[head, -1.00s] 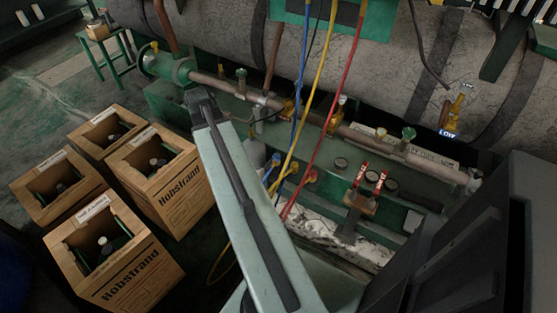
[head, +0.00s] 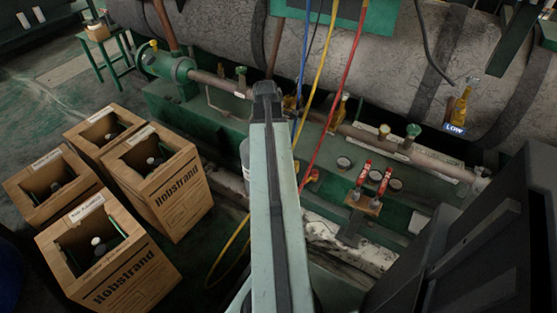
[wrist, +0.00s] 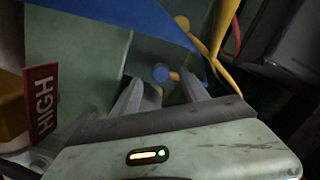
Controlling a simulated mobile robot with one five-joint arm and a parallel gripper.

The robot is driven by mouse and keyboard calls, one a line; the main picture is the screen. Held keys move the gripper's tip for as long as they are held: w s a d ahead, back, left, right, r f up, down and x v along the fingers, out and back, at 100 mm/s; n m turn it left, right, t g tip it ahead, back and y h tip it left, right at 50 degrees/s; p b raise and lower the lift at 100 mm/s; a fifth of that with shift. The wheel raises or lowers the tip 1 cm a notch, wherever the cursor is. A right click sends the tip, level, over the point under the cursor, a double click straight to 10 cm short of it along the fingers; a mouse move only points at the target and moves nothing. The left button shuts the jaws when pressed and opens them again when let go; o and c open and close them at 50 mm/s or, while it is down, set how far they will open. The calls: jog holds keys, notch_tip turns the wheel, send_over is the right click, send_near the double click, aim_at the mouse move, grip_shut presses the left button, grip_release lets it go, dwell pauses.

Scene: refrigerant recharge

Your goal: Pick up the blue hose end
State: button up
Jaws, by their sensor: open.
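A blue hose (head: 304,60) hangs from the green panel in the head view and passes behind my arm. In the wrist view a wide blue strip (wrist: 140,14), apparently this hose close to the camera, crosses the top. In the head view my arm hides the gripper and the hose's lower end.
Yellow (head: 319,70) and red (head: 345,75) hoses hang right of the blue one. A red HIGH tag (wrist: 41,98) is left of my gripper. Two red-handled valves (head: 364,174) stand on the green frame. Several cartons (head: 160,180) stand on the floor at left.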

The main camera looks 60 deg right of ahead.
jog(key=f+b, duration=0.3)
jog(key=f, duration=0.1)
jog(key=shift+s+f+b, duration=0.2)
jog(key=shift+f+b, duration=0.15)
jog(key=shift+b, duration=0.05)
jog(key=shift+r, duration=0.15)
jog(key=shift+c, duration=0.2)
grip_shut()
jog(key=shift+r+p, duration=0.15)
jog(key=shift+p, duration=0.15)
notch_tip(320, 180, up, 10)
jog(key=p, duration=1)
